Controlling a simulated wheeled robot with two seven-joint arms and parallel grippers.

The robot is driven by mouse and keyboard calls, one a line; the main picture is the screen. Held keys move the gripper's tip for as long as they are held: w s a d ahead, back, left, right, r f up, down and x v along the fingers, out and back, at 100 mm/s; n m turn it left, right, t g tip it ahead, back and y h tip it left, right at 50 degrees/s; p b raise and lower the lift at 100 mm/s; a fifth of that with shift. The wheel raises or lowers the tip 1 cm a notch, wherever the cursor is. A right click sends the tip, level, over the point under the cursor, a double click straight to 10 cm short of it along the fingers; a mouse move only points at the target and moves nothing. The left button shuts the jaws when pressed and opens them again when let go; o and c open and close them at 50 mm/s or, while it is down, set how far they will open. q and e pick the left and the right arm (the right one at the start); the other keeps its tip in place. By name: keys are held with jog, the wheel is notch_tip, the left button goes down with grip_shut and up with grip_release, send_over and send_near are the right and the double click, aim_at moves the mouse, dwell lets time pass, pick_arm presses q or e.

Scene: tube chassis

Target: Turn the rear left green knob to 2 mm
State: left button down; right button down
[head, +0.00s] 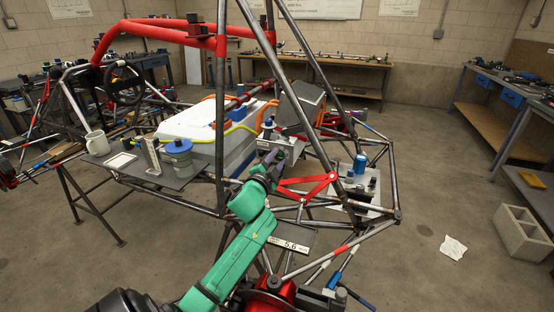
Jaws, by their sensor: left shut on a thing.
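My left gripper (272,159), at the end of my green arm, is shut at a small grey plate on the rear of the tube chassis (221,110). The green knob between its fingers is largely hidden by the gripper, so its turn angle cannot be seen. A white readout (290,246) on a dark plate below the gripper shows about 5.6 mm. My right gripper is not in view.
Dark tubes rise close to my left gripper, and red links (308,185) lie just right of it. A blue can (360,163) stands on a plate further right.

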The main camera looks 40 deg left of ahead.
pick_arm(q)
jog(key=c, duration=0.8)
grip_release()
jog(key=b+v, duration=0.2)
jog(key=v, duration=1.2)
jog(key=shift+s+d, duration=0.2)
jog(key=shift+s, duration=0.1)
